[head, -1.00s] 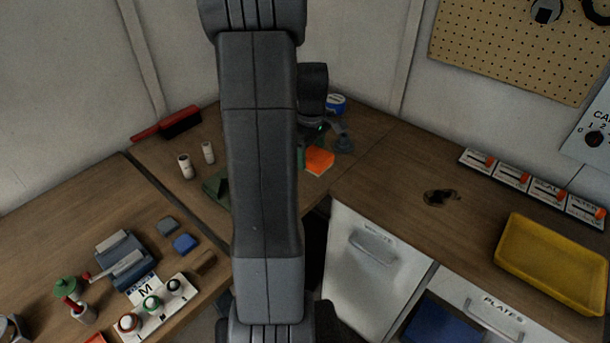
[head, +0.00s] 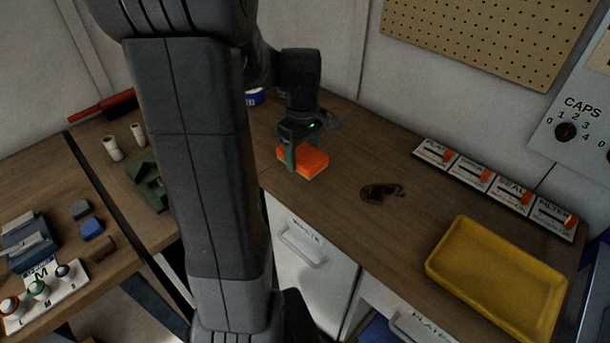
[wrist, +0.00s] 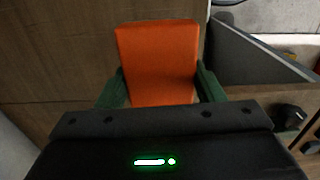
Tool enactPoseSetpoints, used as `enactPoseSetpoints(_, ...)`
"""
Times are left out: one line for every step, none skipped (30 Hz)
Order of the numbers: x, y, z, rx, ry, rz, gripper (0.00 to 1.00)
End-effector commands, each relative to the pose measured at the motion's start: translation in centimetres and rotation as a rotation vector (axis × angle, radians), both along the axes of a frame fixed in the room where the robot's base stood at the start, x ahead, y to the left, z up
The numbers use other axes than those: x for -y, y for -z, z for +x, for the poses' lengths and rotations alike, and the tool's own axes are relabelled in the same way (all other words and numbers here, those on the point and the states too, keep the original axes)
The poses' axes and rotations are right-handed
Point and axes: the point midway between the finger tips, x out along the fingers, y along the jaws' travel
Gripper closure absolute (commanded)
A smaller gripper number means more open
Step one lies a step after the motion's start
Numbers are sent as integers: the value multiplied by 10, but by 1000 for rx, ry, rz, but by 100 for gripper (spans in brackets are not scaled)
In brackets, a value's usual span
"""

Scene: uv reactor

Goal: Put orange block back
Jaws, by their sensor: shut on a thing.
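The orange block (head: 306,161) has a thin yellowish lower edge and sits between the green fingers of my gripper (head: 305,157). In the wrist view the orange block (wrist: 158,62) fills the space between the two green fingers of my gripper (wrist: 160,90), which are shut on its sides. In the head view it is over the wooden counter, near the front edge above the white drawer. I cannot tell whether it touches the counter or hangs just above it.
A dark stain (head: 381,193) lies on the counter to the right. A yellow tray (head: 437,262) and a row of labelled slider switches (head: 476,180) are farther right. Green angular pieces (head: 150,187), white cylinders (head: 113,149) and a blue block (head: 91,229) are on the left worktop.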

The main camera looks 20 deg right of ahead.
Motion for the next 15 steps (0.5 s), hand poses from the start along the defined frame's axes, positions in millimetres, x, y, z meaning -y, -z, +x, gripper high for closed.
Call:
enactPoseSetpoints(0,10,0,-4,-1,2,75)
enactPoseSetpoints(0,15,0,-4,-1,2,75)
enactPoseSetpoints(0,20,0,-3,-1,2,75)
enactPoseSetpoints(0,24,0,-1,-1,1,75)
enactPoseSetpoints(0,27,0,-1,-1,1,75)
enactPoseSetpoints(0,29,1,-1,-1,1,75)
enactPoseSetpoints(0,32,1,-1,-1,0,75)
enactPoseSetpoints(0,35,0,-1,-1,1,75)
enactPoseSetpoints(0,40,0,-3,-1,1,75)
enactPoseSetpoints(0,45,0,-3,-1,1,75)
enactPoseSetpoints(-1,50,0,-4,-1,2,75)
enactPoseSetpoints(0,55,0,-3,-1,1,75)
enactPoseSetpoints(0,59,0,-3,-1,1,75)
enactPoseSetpoints(0,62,0,-1,-1,1,75)
enactPoseSetpoints(0,66,0,-1,-1,1,75)
